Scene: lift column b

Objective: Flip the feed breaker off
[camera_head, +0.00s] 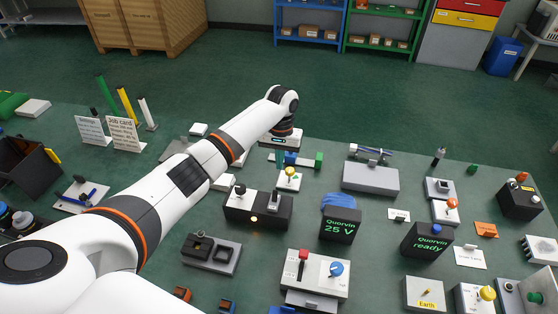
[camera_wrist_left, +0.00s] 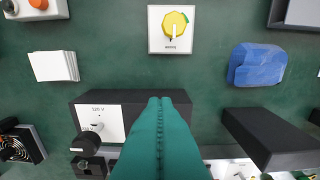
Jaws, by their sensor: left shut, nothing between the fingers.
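My left gripper (camera_wrist_left: 160,105) has teal fingers pressed together, with nothing between them. In the head view its arm reaches across the bench, and the fingers (camera_head: 281,160) hang past a small white plate with a yellow knob (camera_head: 290,177). A white box (camera_head: 318,285) has a red lever and a blue knob. No label readably names the feed breaker. My right gripper is out of view.
A display reading 25 V (camera_head: 340,228) stands right of the black box, with a blue bundle (camera_head: 338,201) behind it. A second display reads ready (camera_head: 428,240). A grey box (camera_head: 370,180) stands farther back. Bare green bench lies between the devices.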

